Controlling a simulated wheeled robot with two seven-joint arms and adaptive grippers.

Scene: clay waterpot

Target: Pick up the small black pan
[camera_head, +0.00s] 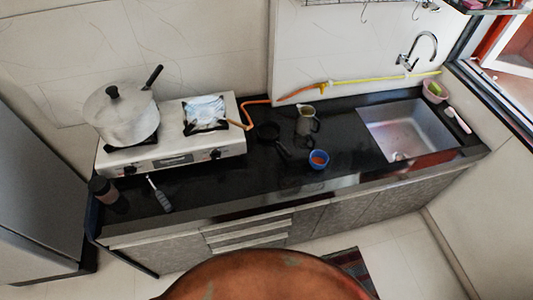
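The small black pan (268,131) sits on the black countertop, just right of the gas stove. It is dark on dark, so its outline is hard to make out. Its handle (282,151) seems to point toward the front and right. A metal jug (306,121) stands to its right, and a blue cup (319,159) with something orange inside stands in front and right. Neither of my grippers shows in this view.
The white stove (172,160) carries a lidded pot (122,116) on its left burner. A sink (408,130) is at the right. A dark bottle (104,190) and a grey-handled utensil (161,196) lie front left. A brown rounded surface (265,277) fills the bottom middle.

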